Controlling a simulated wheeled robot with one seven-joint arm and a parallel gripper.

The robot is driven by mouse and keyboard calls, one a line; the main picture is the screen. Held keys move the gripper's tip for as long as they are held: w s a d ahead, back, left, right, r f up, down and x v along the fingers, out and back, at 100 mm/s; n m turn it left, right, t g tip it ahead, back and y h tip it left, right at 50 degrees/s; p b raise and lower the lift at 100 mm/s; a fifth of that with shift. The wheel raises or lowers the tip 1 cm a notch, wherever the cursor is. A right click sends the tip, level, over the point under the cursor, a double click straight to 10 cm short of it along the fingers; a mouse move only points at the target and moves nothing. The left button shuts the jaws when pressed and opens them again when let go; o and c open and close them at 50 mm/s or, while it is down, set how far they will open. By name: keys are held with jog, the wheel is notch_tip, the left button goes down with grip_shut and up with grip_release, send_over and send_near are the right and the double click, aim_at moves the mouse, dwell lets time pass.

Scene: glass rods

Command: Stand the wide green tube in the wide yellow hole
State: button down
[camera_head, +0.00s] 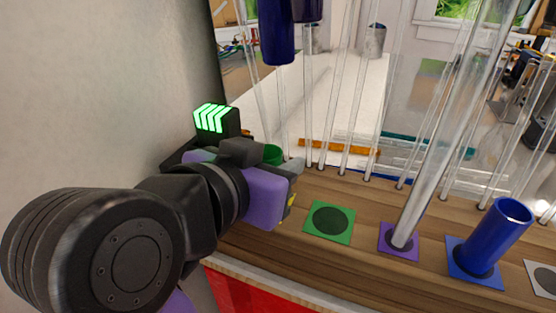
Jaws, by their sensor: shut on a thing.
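My gripper (288,172) is at the left, over the near end of the wooden board. It is shut on the green tube (272,153), of which only a small piece of the upper part shows behind the jaws. The tube's lower end is hidden by my gripper. A little yellow (289,212) shows just under and right of my gripper, perhaps the edge of the yellow hole's square. The hole itself is hidden, so I cannot tell whether the tube is in it or above it.
The wooden board (345,192) holds a green square (316,230) with an empty dark hole. A clear rod (424,165) stands in the purple square, and a blue tube (497,237) in the blue square. Several thin clear rods stand behind. A wall (100,90) is at left.

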jog(key=shift+f+b, duration=0.4)
jog(key=shift+f, duration=0.25)
jog(key=c, duration=1.3)
grip_release()
jog(key=p+v, duration=0.4)
jog(key=v, duration=0.7)
